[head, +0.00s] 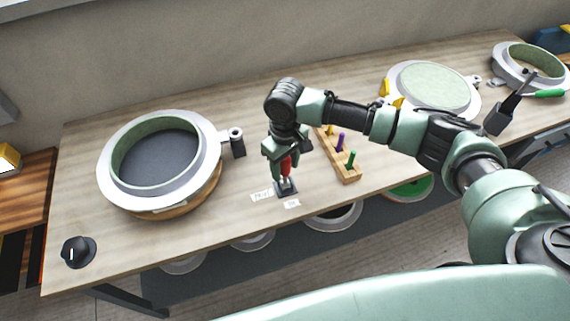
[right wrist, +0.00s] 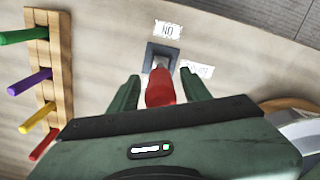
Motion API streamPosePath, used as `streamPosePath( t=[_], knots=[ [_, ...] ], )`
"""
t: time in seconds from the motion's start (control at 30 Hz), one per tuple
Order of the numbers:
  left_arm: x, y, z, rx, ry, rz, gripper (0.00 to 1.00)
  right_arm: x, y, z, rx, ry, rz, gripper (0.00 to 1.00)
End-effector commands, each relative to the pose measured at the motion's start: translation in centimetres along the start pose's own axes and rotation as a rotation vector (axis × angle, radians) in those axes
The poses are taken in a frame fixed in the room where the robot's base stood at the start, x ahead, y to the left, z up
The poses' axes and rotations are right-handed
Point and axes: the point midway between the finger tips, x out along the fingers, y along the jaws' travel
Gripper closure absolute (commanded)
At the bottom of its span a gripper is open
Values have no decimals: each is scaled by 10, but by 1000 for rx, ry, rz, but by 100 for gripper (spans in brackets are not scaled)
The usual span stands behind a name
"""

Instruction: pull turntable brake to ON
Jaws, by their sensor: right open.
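The brake lever has a red handle (head: 286,165) standing up from a small dark base (head: 286,188) near the table's front edge. The red handle also shows in the right wrist view (right wrist: 160,88). My right gripper (head: 284,160) points down over it, its fingers open on either side of the handle; I cannot tell if they touch it. A label reading ON, upside down in the right wrist view (right wrist: 167,30), lies beyond the base. A second label (right wrist: 198,70) lies beside the base, partly hidden. The round turntable (head: 190,200) is at the left under a ring mould. My left gripper is out of view.
A wooden rack (head: 342,165) with coloured pegs stands just right of the lever. A dark knob (head: 78,252) sits at the table's front left corner. More round moulds (head: 435,88) stand at the back right.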

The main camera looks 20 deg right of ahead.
Motion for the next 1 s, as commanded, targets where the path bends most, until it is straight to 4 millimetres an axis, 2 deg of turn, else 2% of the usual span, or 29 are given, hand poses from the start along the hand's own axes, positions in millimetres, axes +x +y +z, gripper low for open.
streamPosePath(
  t=[0.17, 0.2, 0.3, 0.37, 1.0],
  knots=[
    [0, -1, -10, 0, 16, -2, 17, 0, 0, 0, -1, 0, 0, 52],
    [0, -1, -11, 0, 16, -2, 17, 0, 0, 0, -1, 0, 0, 58],
    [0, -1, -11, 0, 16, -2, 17, 0, 0, 0, -1, 0, 0, 86],
    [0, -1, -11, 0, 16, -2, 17, 0, 0, 0, -1, 0, 0, 100],
    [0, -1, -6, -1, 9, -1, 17, -1, 0, 0, 0, 1, 1, 100]
  ],
)
